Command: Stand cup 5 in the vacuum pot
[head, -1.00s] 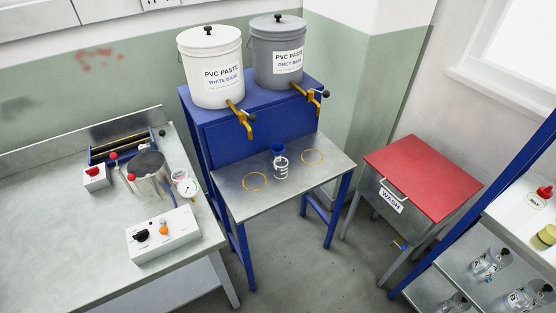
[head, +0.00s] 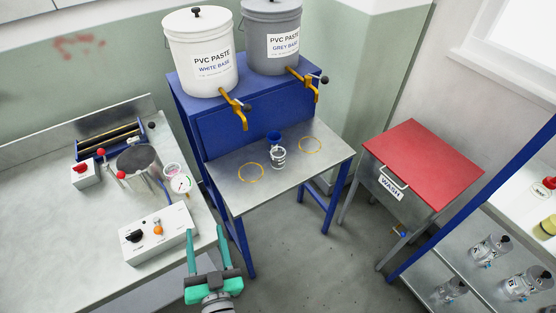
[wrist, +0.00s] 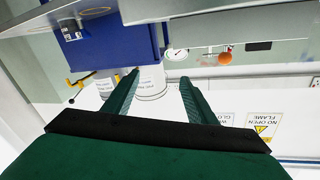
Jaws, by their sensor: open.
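The vacuum pot (head: 152,184) is a metal pot on the left bench, with a dark open top and a round gauge (head: 181,184) at its right side. A clear cup (head: 278,159) with a blue piece above its rim stands on the steel shelf of the blue stand, between two yellow rings. I cannot read a number on it, so I cannot tell whether it is cup 5. My gripper (head: 206,236) is open and empty, right of the bench control box. Its open fingers also show in the wrist view (wrist: 159,78), with nothing between them.
A white control box (head: 160,235) stands in front of the pot. A white bucket (head: 200,55) and a grey bucket (head: 271,40) with yellow taps top the blue stand. The red-topped wash cabinet (head: 425,155) is at right. Several clear jars (head: 490,248) stand on the right rack.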

